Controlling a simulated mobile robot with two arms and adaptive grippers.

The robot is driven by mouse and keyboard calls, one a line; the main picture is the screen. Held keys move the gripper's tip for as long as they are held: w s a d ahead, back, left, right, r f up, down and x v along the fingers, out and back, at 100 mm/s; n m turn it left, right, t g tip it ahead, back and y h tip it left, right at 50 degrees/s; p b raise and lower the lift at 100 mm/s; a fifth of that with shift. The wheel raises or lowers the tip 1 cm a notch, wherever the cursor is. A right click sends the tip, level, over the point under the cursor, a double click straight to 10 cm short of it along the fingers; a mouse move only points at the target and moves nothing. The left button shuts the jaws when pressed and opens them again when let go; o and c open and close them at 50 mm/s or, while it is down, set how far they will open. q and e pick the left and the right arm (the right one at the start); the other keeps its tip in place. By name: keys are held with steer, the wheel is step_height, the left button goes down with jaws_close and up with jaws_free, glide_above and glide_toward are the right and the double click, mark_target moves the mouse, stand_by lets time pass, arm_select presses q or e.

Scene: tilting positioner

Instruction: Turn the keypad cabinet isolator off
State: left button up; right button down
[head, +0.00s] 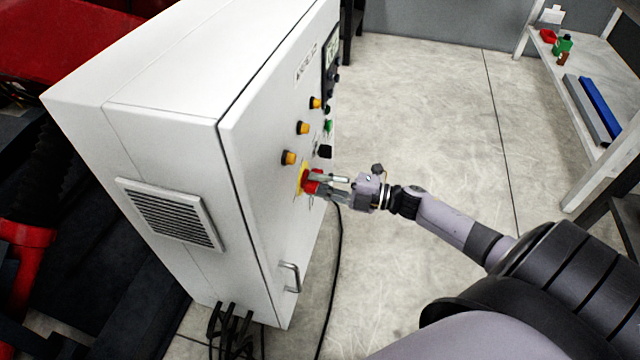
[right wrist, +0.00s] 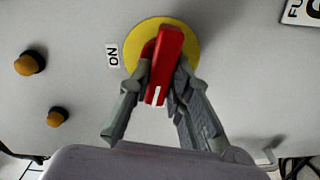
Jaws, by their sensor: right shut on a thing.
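The keypad cabinet (head: 250,180) is a tall white box with its control door facing right in the head view. The isolator is a red handle (right wrist: 165,62) on a round yellow plate (right wrist: 192,37) on that door. An "ON" label (right wrist: 112,55) is left of the plate in the right wrist view. The handle's white-marked end points down in that view, slightly left. My right gripper (head: 318,183) is at the isolator, its fingers (right wrist: 160,95) on both sides of the red handle and shut on it. Part of the plate is hidden behind the handle and fingers. My left gripper is not visible.
Orange knobs (head: 302,128), a green button (head: 328,126) and a black knob (head: 324,151) stick out near the isolator. A door handle (head: 290,277) is lower down. Cables (head: 332,270) hang below. Open floor (head: 420,110) lies right of the cabinet, with a shelf (head: 590,110) beyond.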

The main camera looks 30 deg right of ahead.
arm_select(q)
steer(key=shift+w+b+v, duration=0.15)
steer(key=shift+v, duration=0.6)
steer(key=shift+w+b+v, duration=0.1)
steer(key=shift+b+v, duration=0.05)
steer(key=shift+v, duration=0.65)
arm_select(e)
steer(key=shift+f+n, duration=0.15)
steer(key=shift+n, duration=1.15)
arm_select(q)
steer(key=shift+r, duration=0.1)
arm_select(e)
steer(key=c, duration=1.5)
jaws_free()
steer(key=v, duration=1.2)
